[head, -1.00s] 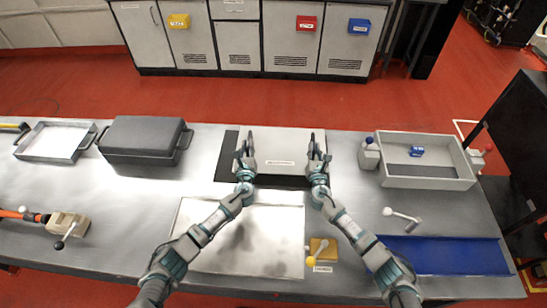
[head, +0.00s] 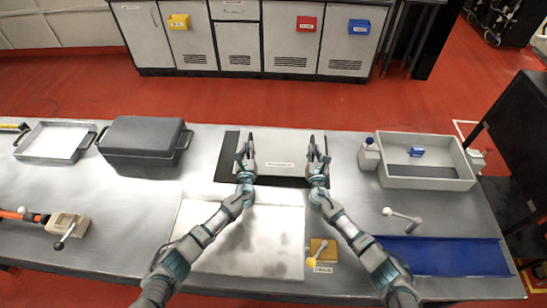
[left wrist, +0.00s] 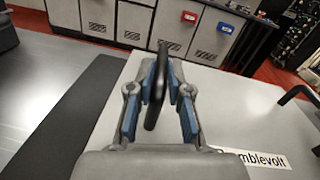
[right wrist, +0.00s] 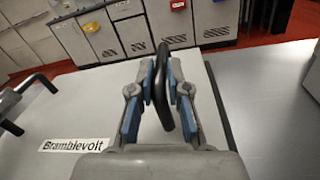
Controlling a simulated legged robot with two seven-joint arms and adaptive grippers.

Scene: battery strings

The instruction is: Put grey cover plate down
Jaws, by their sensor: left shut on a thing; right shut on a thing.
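The grey cover plate (head: 280,148) is a flat light-grey panel with a white label. It lies over the black mat (head: 228,160) at the back middle of the table; I cannot tell whether it rests on it or hangs just above. My left gripper (head: 245,155) is shut on the plate's left black handle (left wrist: 160,78). My right gripper (head: 318,156) is shut on its right black handle (right wrist: 163,80). The left wrist view shows the black mat (left wrist: 75,110) beside the plate (left wrist: 250,115). The right wrist view shows the plate (right wrist: 60,110) and its label.
A white panel (head: 245,240) lies in front, between my arms. A dark grey case (head: 144,140) and a shallow tray (head: 55,142) stand left. A grey bin (head: 425,183) holding a blue item stands right, behind a blue mat (head: 450,256). A yellow block with lever (head: 320,252) is near the front.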

